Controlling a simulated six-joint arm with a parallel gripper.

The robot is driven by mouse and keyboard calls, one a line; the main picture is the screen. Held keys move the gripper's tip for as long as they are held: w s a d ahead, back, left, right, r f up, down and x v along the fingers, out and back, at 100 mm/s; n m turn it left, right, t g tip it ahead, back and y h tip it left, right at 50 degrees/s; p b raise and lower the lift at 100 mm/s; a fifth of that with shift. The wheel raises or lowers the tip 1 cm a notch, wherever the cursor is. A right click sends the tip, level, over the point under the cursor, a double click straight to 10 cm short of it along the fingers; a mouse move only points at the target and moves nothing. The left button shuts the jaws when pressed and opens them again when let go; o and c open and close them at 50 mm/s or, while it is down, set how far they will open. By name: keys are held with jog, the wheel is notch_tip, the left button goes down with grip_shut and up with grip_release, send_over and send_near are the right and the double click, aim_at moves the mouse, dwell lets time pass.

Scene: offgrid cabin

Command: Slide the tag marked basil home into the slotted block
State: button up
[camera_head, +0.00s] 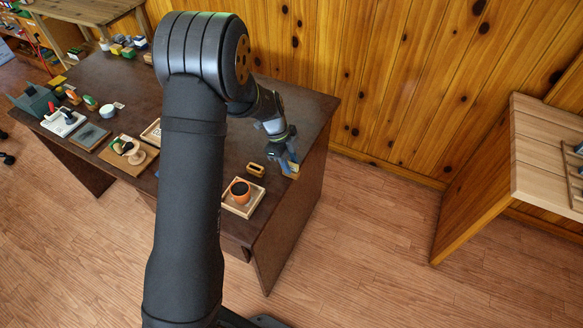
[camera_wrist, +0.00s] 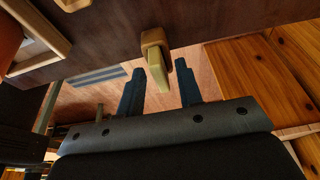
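A small wooden block with a dark slot (camera_head: 256,169) lies on the dark table, just behind the square tray. My gripper (camera_head: 289,164) is to its right, near the table's right edge, with a small yellowish piece at its fingertips. In the wrist view a pale yellow-green tag (camera_wrist: 159,72) lies between the two dark fingers of my gripper (camera_wrist: 161,66). A brown wooden piece (camera_wrist: 153,37) adjoins its upper end. Narrow gaps seem to show beside the tag, but I cannot tell whether the fingers touch it. No lettering is readable.
A square wooden tray (camera_head: 229,206) holding an orange-rimmed pot (camera_head: 240,188) stands near the table's front right corner. Its rim also shows in the wrist view (camera_wrist: 52,32). Several stamps, pads and boxes fill the table's left side. A pine wall (camera_head: 380,80) is behind.

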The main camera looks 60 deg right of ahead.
aim_at(294, 164)
jog(key=shift+c, duration=0.4)
grip_shut()
jog(key=shift+r, duration=0.75)
jog(key=shift+r, duration=1.5)
jog(key=w+a+r, duration=0.2)
jog(key=w, duration=0.3)
jog(key=w+a+r, duration=0.2)
jog(key=w+r, duration=0.1)
jog(key=w, duration=0.2)
jog(key=shift+w+a, duration=0.25)
